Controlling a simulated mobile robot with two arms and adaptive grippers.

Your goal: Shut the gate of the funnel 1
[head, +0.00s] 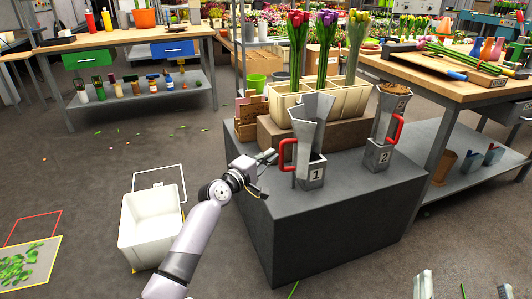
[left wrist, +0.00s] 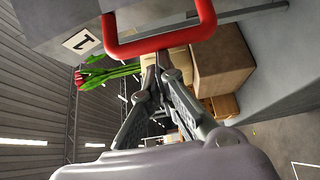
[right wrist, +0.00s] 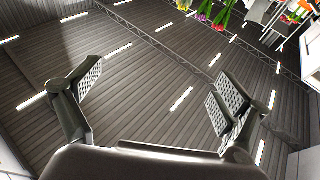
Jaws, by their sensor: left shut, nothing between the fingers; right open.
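Funnel 1 (head: 313,135) is a grey metal funnel with a "1" plate, standing upright on the dark grey block. Its red handle (head: 286,155) sticks out on its left side. The handle also shows large in the left wrist view (left wrist: 165,44), close to the fingertips. My left gripper (head: 270,157) is shut and empty, just left of the handle; I cannot tell whether it touches it. I cannot tell how the gate itself stands. My right gripper (right wrist: 160,82) is open and empty, pointing up, with only its fingertips at the head view's bottom right.
Funnel 2 (head: 383,130), with its own red handle, stands to the right on the dark block (head: 345,230). A cream crate (head: 349,100) of tulips is behind funnel 1. A white bin (head: 150,225) stands on the floor at left. A workbench (head: 470,88) is at right.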

